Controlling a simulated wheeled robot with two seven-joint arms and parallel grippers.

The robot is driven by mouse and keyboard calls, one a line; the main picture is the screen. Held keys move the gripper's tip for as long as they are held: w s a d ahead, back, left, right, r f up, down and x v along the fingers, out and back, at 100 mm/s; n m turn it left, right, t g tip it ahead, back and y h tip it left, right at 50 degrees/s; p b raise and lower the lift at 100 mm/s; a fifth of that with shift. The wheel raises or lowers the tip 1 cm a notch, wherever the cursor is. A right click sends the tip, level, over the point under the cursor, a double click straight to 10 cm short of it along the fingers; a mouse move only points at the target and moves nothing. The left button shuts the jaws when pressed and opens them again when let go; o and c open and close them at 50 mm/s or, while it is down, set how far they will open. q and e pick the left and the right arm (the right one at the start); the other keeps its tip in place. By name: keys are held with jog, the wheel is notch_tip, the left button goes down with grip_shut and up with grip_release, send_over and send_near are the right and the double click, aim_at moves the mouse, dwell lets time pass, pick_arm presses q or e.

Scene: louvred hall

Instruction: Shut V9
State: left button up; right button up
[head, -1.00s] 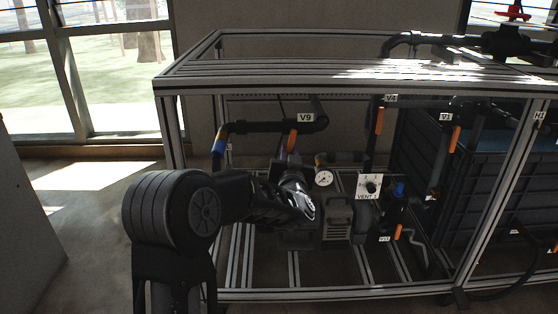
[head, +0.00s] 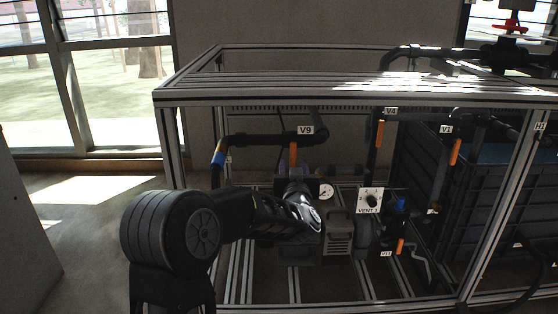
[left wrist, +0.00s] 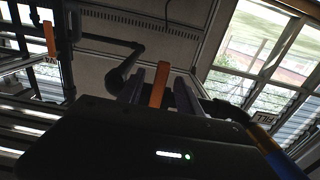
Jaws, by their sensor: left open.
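The V9 valve has an orange lever (head: 293,155) hanging down, crosswise to a dark horizontal pipe (head: 260,140). Its white V9 label (head: 305,130) is on the pipe. My left gripper (head: 292,172) is below the pipe at the lever's lower end, its fingers partly hidden by my wrist. In the left wrist view, the orange lever (left wrist: 157,88) stands between the two spread fingers of my left gripper (left wrist: 160,76). I cannot tell whether either finger touches it. My right gripper is not in view.
A metal frame's top rail (head: 350,98) runs above my arm. A pressure gauge (head: 326,192) and a VENT 3 dial (head: 370,201) are right of my wrist. Other orange levers include V4 (head: 380,134) and V1 (head: 455,152). A dark crate (head: 480,215) stands at the right.

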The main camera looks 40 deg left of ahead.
pick_arm(q)
jog(key=v, duration=0.7)
jog(key=shift+p, duration=0.35)
jog(key=p+v, duration=0.2)
jog(key=v, duration=0.6)
